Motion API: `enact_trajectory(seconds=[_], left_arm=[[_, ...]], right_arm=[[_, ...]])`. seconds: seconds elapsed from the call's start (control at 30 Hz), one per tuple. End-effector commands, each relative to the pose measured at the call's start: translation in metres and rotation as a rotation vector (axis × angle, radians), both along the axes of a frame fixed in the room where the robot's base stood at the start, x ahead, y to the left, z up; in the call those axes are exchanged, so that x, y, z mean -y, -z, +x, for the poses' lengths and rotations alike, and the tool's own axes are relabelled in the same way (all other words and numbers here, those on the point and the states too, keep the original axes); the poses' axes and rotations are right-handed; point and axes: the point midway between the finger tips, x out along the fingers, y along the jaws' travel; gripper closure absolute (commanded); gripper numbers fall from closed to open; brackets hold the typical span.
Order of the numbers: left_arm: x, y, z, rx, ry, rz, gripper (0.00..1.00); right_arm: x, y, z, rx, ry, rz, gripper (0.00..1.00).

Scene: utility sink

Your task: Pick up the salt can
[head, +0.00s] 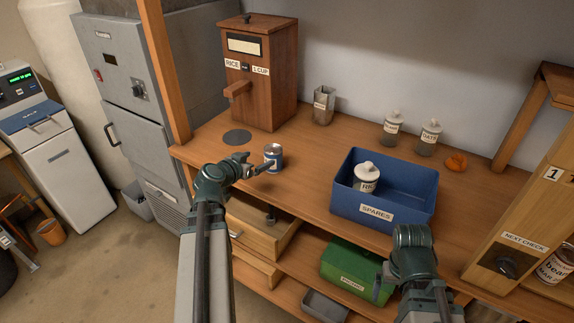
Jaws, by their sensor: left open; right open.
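A small blue and silver can (274,157) stands upright on the wooden counter, left of the blue bin; its label is too small to read, so I cannot tell for sure that it is the salt can. My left gripper (264,168) is open, with its fingers close to the can's left side. I cannot tell whether they touch it. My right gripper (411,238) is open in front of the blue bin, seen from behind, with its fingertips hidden.
The blue SPARES bin (372,213) holds a white-lidded jar (366,177). Behind are a wooden rice dispenser (262,85), a metal cup (324,105), two lidded jars (430,138) and an orange object (456,161). A drawer (265,222) stands open below.

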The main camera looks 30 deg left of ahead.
Motion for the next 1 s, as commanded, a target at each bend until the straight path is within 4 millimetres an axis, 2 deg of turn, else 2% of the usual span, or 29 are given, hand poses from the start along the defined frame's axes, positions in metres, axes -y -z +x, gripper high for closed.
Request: enact_trajectory(seconds=[0.17,0.4,0.53,1.0], left_arm=[[0.0,0.006,0.012,-0.001,0.004,0.001,0.0],[0.0,0.026,0.055,-0.001,0.004,0.001,0.0],[0.001,0.032,0.071,-0.002,0.004,-0.001,0.0],[0.002,0.04,0.087,-0.002,0.003,0.0,0.0]], right_arm=[[0.0,0.006,0.0,0.0,0.0,0.0,0.0],[0.0,0.025,0.0,0.0,0.0,0.0,0.0],[0.0,0.031,0.0,0.0,0.0,0.0,0.0],[0.0,0.04,0.0,0.0,0.0,0.0,0.0]])
